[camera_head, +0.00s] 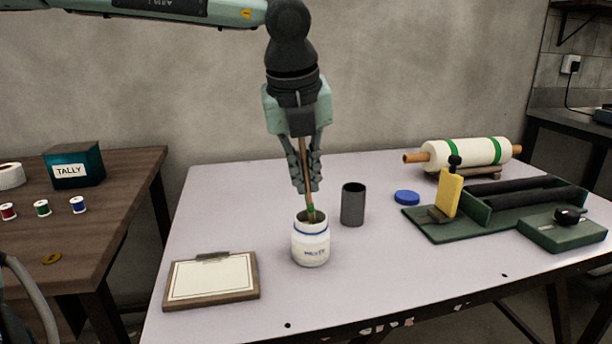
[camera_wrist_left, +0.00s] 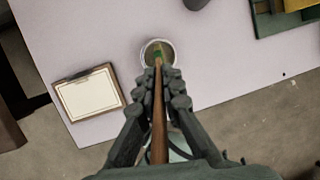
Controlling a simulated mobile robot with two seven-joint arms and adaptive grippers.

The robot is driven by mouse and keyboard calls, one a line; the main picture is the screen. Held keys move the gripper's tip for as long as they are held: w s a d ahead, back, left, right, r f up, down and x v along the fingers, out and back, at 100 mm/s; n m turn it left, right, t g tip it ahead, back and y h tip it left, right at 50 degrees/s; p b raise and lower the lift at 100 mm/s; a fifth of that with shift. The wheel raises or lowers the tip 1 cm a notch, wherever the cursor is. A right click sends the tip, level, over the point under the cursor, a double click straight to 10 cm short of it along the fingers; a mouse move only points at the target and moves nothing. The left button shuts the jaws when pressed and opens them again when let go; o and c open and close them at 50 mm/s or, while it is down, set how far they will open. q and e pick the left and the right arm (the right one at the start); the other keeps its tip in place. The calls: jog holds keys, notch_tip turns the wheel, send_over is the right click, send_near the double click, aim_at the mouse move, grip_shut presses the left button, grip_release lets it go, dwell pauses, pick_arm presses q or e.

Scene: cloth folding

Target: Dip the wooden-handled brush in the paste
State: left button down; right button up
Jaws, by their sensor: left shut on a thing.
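The wooden-handled brush (camera_head: 303,160) is held upright in my left gripper (camera_head: 308,188), which is shut on its handle. The brush's lower end, with a green band, reaches into the mouth of the white paste jar (camera_head: 311,247). The bristles are hidden inside the jar, so I cannot tell how deep they are. The left wrist view shows the brush handle (camera_wrist_left: 158,115) between the fingers of the left gripper (camera_wrist_left: 160,85) and its green part over the opening of the jar (camera_wrist_left: 146,49). My right gripper is not in view.
A dark grey cup (camera_head: 353,205) stands just right of the jar, and a blue lid (camera_head: 406,197) lies beyond it. A framed clipboard (camera_head: 212,281) lies to the left. A green device (camera_head: 480,210) with a yellow block and a cloth roll (camera_head: 465,153) occupy the right.

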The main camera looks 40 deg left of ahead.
pick_arm(q)
jog(key=shift+s+f+b, duration=0.1)
jog(key=shift+f+b, duration=0.1)
jog(key=shift+b, duration=0.35)
dwell(1.7)
jog(key=shift+r+p, duration=1.55)
jog(key=shift+r, duration=2.1)
